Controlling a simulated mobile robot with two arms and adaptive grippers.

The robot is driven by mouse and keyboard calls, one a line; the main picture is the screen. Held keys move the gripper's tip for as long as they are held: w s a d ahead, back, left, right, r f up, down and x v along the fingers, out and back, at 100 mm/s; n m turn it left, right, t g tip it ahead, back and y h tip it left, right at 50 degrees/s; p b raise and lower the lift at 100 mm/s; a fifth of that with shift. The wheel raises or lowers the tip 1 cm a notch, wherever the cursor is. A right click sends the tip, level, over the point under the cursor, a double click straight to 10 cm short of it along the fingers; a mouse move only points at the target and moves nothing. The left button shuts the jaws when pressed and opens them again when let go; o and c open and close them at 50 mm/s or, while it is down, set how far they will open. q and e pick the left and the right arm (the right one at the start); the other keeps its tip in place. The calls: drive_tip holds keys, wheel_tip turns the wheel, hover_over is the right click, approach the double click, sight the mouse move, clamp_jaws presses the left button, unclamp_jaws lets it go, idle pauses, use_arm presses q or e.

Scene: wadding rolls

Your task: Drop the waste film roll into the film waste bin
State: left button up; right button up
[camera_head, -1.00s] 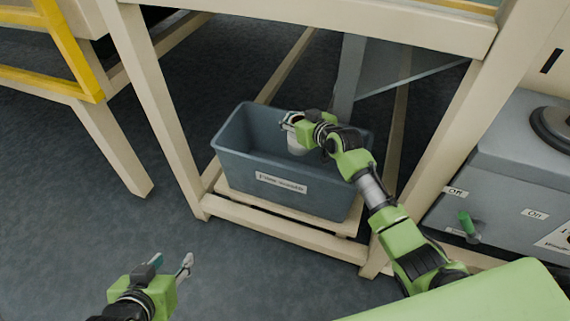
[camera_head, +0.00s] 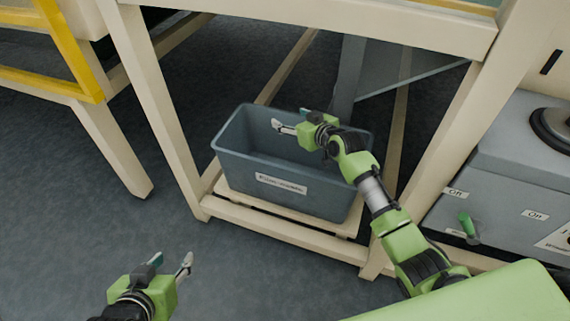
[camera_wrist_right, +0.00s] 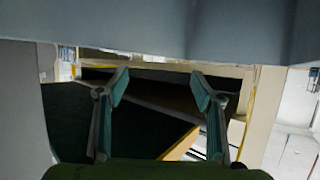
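The film waste bin (camera_head: 240,170) is a blue-grey tub with a white label on its front, standing on a low shelf under the beige frame. My right gripper (camera_head: 290,118) is over the bin's opening with its fingers spread and nothing between them. The right wrist view also shows the two fingers (camera_wrist_right: 160,88) apart and empty. The waste film roll is not visible in either view now. The front wall and my right arm hide part of the bin's inside. My left gripper (camera_head: 174,258) is open and empty above the floor at lower left.
The beige frame's legs (camera_head: 160,110) and upper beam (camera_head: 320,22) surround the bin. A grey machine (camera_head: 510,180) with a green lever (camera_head: 467,224) stands at right. A yellow-edged frame (camera_head: 75,55) is at upper left. Floor at left is clear.

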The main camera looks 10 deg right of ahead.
drive_tip(key=v, duration=1.1)
drive_tip(key=shift+s, duration=0.15)
